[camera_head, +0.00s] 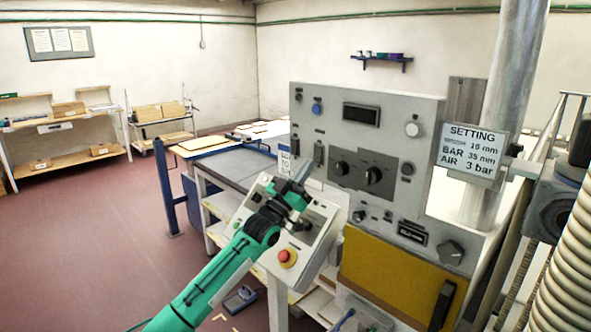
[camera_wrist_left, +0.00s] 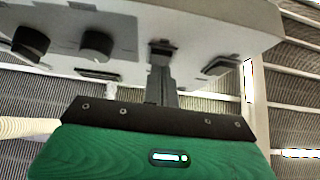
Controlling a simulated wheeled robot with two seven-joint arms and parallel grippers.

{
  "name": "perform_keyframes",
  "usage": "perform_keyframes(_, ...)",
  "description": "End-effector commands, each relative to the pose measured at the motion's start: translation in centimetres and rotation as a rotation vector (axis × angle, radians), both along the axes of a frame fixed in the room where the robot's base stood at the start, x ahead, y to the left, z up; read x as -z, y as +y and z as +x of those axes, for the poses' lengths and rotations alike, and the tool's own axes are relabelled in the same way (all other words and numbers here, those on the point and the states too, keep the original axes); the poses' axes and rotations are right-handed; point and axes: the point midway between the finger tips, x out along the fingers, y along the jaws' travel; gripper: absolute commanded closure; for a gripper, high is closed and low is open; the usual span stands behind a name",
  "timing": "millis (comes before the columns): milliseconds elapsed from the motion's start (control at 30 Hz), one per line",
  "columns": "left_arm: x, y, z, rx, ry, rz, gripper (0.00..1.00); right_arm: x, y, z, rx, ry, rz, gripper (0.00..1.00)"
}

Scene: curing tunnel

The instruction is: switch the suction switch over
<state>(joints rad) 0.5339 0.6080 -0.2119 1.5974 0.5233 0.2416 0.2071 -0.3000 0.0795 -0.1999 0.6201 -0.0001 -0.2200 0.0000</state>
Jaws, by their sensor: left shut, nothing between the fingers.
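The grey control panel (camera_head: 335,125) carries two dark upright switches on its left side. The switch nearer the knobs (camera_head: 318,153) and the outer switch (camera_head: 295,146) have labels too small to read, so I cannot tell which is the suction switch. My left gripper (camera_head: 302,170) is shut and empty, its tips raised just below the switch nearer the knobs. In the left wrist view the shut fingers (camera_wrist_left: 161,84) reach up to that dark switch (camera_wrist_left: 162,46); whether they touch it is unclear. The outer switch (camera_wrist_left: 221,65) lies to their right. My right gripper is not in view.
Two black knobs (camera_head: 357,173) sit right of the switches. A sloped control box with a red stop button (camera_head: 287,257) lies below, close to my left arm. A yellow panel (camera_head: 385,270) is under the controls. Open floor (camera_head: 90,240) lies to the left.

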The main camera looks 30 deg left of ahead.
Motion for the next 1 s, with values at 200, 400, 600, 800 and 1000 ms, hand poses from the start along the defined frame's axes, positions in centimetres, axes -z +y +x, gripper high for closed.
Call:
perform_keyframes(200, 0.1, -0.2, 0.8, 0.000, -0.001, 0.001, 1.00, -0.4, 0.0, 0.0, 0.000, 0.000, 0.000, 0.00)
perform_keyframes(400, 0.1, -0.2, 0.8, 0.000, -0.001, 0.001, 1.00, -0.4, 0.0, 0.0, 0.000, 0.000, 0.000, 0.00)
perform_keyframes(600, 0.4, -0.3, 0.9, -0.001, -0.011, -0.002, 1.00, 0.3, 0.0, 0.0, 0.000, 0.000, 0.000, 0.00)
perform_keyframes(800, 0.7, -0.4, 1.5, -0.001, -0.063, -0.016, 1.00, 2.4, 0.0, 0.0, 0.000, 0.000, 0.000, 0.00)
perform_keyframes(1000, 0.3, -0.4, 1.4, -0.001, -0.059, -0.015, 1.00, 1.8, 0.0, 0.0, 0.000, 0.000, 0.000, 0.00)
